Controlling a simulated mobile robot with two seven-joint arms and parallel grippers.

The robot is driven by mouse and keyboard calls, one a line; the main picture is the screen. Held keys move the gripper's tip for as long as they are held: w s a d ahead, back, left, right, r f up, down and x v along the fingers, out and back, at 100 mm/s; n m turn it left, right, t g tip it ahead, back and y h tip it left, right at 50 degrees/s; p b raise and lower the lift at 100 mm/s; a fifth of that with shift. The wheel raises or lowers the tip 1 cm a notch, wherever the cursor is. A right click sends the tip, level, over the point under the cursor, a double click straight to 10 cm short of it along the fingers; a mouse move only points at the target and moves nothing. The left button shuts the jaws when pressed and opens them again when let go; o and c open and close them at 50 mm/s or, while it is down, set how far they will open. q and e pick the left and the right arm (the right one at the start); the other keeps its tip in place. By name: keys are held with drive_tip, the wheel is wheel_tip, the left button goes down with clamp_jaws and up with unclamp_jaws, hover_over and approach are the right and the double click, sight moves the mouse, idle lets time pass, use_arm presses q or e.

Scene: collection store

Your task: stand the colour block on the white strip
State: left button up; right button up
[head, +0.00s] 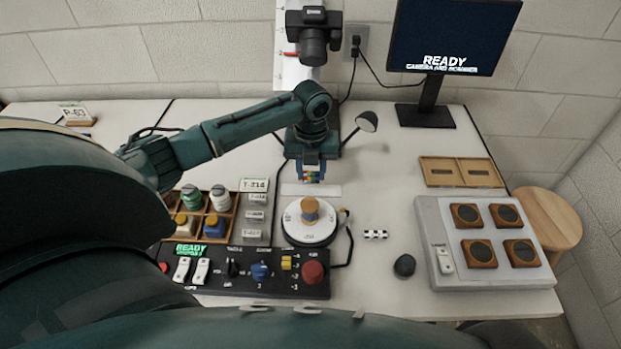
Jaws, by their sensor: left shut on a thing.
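The colour block (313,179), with small patches of several colours, is in my left gripper (312,174), in the upper middle of the head view. The gripper is shut on it and points down. The white strip (331,190) lies on the table just below the block in the picture, behind the round turntable. I cannot tell whether the block's lower edge touches the strip. The gripper hides part of the block. My right gripper is not in view.
A white turntable (310,235) with a wooden spool (310,208) stands just in front of the strip. A camera (313,42) on a column and a small lamp (366,122) are behind. A control panel (245,284) lies in front.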

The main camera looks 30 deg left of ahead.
sight(311, 174)
use_arm(q)
drive_tip(key=shift+f, duration=1.65)
drive_tip(key=shift+f, duration=0.15)
drive_tip(key=o, duration=1)
drive_tip(key=shift+c, duration=0.2)
wheel_tip(311, 174, up, 12)
drive_tip(key=shift+r, duration=0.2)
